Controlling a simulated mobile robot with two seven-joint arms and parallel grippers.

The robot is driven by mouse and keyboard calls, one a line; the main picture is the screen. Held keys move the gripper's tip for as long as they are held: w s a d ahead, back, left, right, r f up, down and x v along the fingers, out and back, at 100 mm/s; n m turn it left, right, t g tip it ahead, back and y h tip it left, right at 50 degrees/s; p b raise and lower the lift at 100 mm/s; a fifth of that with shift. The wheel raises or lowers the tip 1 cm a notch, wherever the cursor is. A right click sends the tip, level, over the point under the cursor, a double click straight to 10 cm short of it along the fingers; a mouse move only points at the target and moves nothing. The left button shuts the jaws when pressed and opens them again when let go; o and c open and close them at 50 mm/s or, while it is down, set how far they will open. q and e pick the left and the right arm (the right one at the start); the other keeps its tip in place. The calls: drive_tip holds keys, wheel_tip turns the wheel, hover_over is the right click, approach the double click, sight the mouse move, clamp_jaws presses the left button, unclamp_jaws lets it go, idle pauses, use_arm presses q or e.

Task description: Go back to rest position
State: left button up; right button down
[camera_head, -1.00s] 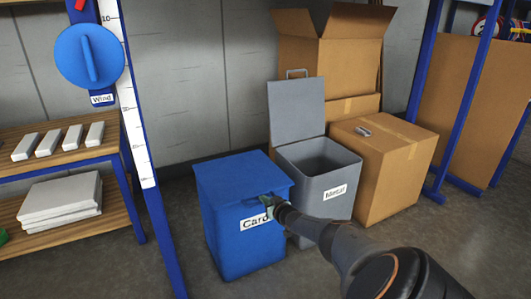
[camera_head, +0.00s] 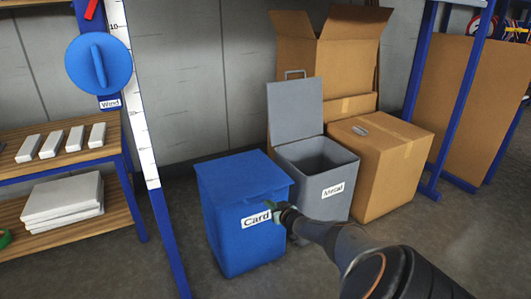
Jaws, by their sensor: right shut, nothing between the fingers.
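My right gripper (camera_head: 280,211) is shut and empty, in front of the blue bin labelled Card (camera_head: 240,195), close to the right end of its label. I cannot tell whether it touches the bin. The blue bin's lid (camera_head: 240,174) is down. My right arm comes in from the lower right. My left gripper is not in view.
A grey bin labelled Metal (camera_head: 336,188) stands open beside the blue bin, its lid (camera_head: 296,108) raised. Cardboard boxes (camera_head: 375,175) stand behind and to the right. A shelf (camera_head: 80,222) with white blocks is at left. Floor is clear in front.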

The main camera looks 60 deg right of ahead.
drive_tip(key=s+f, duration=0.1)
drive_tip(key=s+a+f, duration=0.1)
drive_tip(key=s+f, duration=0.1)
drive_tip(key=f, duration=0.1)
drive_tip(key=shift+a, duration=0.3)
